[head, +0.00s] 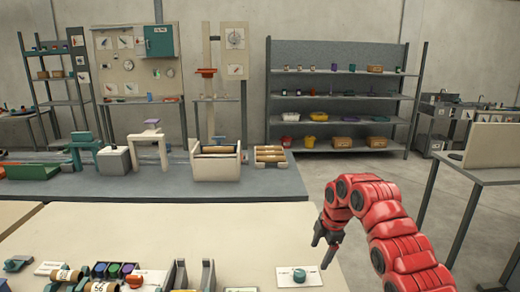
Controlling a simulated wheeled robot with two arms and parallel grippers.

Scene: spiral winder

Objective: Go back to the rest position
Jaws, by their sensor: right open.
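My right gripper (321,254) hangs from the red right arm at the lower right. Its dark fingers point down and are apart, with nothing seen between them. It is above the right end of the pale table (220,235). A white plate with a teal knob (299,275) lies on the table, just left of and below the fingers in the picture. My left gripper is not in view.
Tan rolls (66,274), a tray of coloured spools (113,270) and a dark bracket (208,275) stand along the table's front. A grey bench (110,189) with a white box (216,165) stands behind. A side table (480,172) stands right. The table's middle is clear.

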